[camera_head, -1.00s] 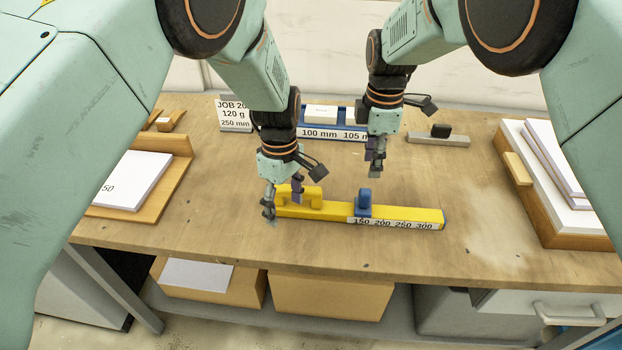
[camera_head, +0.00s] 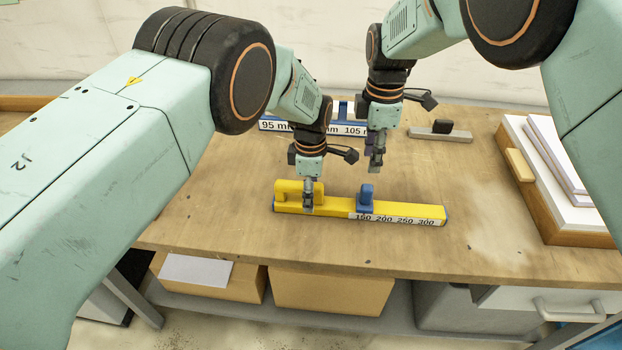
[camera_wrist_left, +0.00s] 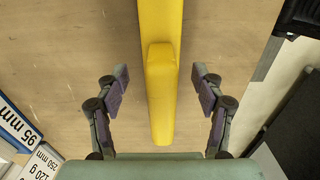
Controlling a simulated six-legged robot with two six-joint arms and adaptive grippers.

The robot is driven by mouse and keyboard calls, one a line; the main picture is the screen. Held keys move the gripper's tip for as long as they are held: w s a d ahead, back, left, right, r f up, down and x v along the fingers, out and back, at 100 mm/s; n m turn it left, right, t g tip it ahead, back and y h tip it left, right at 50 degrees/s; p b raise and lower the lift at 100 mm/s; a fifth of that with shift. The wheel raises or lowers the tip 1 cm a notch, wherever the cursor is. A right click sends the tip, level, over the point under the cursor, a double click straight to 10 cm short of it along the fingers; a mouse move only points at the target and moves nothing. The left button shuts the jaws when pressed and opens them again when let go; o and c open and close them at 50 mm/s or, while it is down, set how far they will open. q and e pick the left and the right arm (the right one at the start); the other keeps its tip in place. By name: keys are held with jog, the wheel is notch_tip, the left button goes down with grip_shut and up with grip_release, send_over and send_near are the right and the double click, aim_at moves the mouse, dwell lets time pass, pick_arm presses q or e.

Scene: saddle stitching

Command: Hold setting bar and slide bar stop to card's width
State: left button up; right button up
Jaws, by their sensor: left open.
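The yellow setting bar (camera_head: 335,211) lies on the bench, with a scale marked 150 to 300 along its right half. It has a raised yellow handle (camera_head: 285,189) near its left end. The blue bar stop (camera_head: 366,196) stands on the bar near the 150 mark. My left gripper (camera_head: 308,205) is at the handle. In the left wrist view its open fingers (camera_wrist_left: 160,88) are on either side of the handle (camera_wrist_left: 160,90), apart from it. My right gripper (camera_head: 376,163) hangs above and behind the stop; its fingers overlap in view.
A blue rack with millimetre labels (camera_head: 275,125) stands at the back. A grey bar with a black block (camera_head: 440,134) lies behind right. A wooden tray (camera_head: 560,215) with white sheets is at the right. The bench around the setting bar is clear.

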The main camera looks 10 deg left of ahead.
pick_arm(q)
jog(key=shift+s+d+f, duration=0.15)
jog(key=shift+s+f, duration=0.05)
jog(key=shift+f, duration=0.9)
jog(key=shift+w+f, duration=0.1)
jog(key=shift+f, duration=0.1)
pick_arm(e)
jog(key=shift+s+d, duration=0.1)
jog(key=shift+d, duration=0.05)
pick_arm(q)
jog(key=shift+w, duration=0.1)
jog(key=c, duration=0.6)
grip_shut()
